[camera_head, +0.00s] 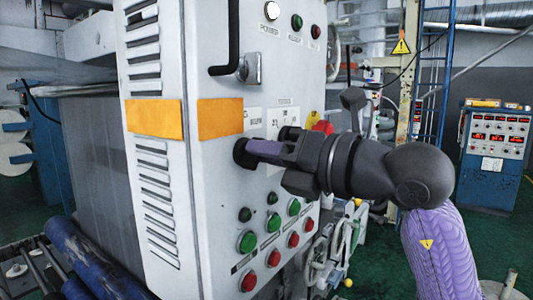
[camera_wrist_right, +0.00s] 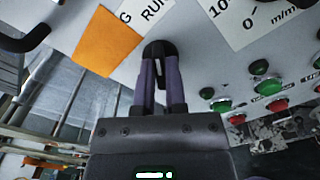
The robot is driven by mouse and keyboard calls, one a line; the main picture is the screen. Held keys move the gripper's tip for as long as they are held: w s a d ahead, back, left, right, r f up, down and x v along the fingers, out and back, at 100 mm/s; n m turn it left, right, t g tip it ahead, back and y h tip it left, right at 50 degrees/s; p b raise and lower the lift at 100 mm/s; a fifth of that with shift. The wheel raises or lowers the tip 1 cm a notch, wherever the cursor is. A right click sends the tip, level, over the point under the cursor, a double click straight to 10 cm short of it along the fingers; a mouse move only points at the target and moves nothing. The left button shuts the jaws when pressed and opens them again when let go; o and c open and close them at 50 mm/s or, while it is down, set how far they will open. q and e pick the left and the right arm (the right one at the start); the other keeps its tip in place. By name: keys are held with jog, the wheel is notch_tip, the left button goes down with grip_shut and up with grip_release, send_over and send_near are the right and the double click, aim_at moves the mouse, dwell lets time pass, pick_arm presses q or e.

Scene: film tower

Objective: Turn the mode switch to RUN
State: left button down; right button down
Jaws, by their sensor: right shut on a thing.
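The mode switch is a round black knob (camera_head: 241,154) on the front of the grey-white control cabinet (camera_head: 211,185). My right gripper (camera_head: 257,149) reaches in from the right with its purple fingers shut on this knob. In the right wrist view the knob (camera_wrist_right: 156,47) sits between the tips of the right gripper (camera_wrist_right: 158,68). A light mark shows on the knob between the fingers. A white label with RUN (camera_wrist_right: 150,13) is just above the knob, partly cut off by the picture edge. My left gripper is not in view.
Green buttons (camera_head: 247,242) and red buttons (camera_head: 248,281) stand in rows below the knob. An orange plate (camera_head: 220,118) is above it, and a black bent handle (camera_head: 233,55) higher up. A red button (camera_head: 322,127) is behind my gripper. Open green floor lies to the right.

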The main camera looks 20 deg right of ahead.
jog(key=shift+m, duration=0.5)
dwell(0.3)
jog(key=c, duration=0.7)
grip_release()
jog(key=b+v, duration=0.4)
jog(key=v, duration=0.6)
